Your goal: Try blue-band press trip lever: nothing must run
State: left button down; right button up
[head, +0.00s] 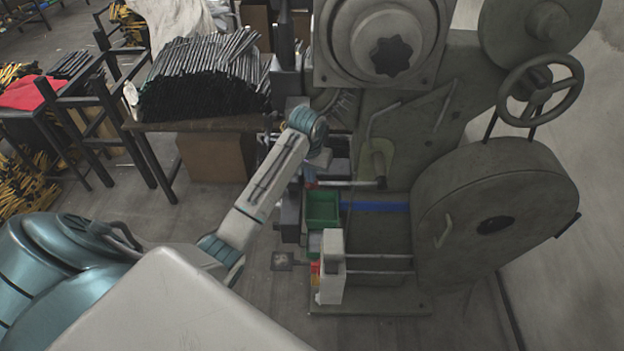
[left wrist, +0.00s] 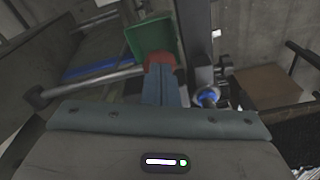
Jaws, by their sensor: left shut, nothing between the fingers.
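The press with a blue band (head: 375,206) stands right of centre in the head view; the band also shows in the left wrist view (left wrist: 90,70). A grey rod (head: 348,183) crosses the press front, and it also shows in the left wrist view (left wrist: 95,82). A red part (left wrist: 160,59), perhaps a lever knob, is at the rod's end by my fingertips. My left gripper (left wrist: 161,84) is shut and empty, its fingers partly covering the red part; I cannot tell whether they touch. It points down at the press front in the head view (head: 309,175).
A green bin (head: 323,209) sits just below the gripper. A white post (head: 331,266) stands at the press's front. A large flywheel guard (head: 495,215) is at right. A table (head: 205,123) piled with dark rods stands behind my left arm. The floor at left is partly clear.

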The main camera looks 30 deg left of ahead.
aim_at(310, 185)
pick_arm(q)
notch_tip(310, 185, down, 4)
jog(key=shift+f, duration=0.1)
pick_arm(e)
jog(key=shift+a+f, duration=0.1)
jog(key=shift+f, duration=0.2)
jog(key=shift+a, duration=0.15)
pick_arm(q)
jog(key=shift+s+d+r, duration=0.1)
jog(key=shift+s+r, duration=0.1)
jog(key=shift+s, duration=0.1)
jog(key=shift+s+d+r, duration=0.1)
jog(key=shift+s+r, duration=0.15)
jog(key=shift+s, duration=0.4)
jog(key=shift+s+d+r, duration=0.1)
jog(key=shift+s+r, duration=0.1)
jog(key=shift+s, duration=0.4)
pick_arm(e)
jog(key=shift+w+r, duration=0.1)
jog(key=shift+r, duration=0.2)
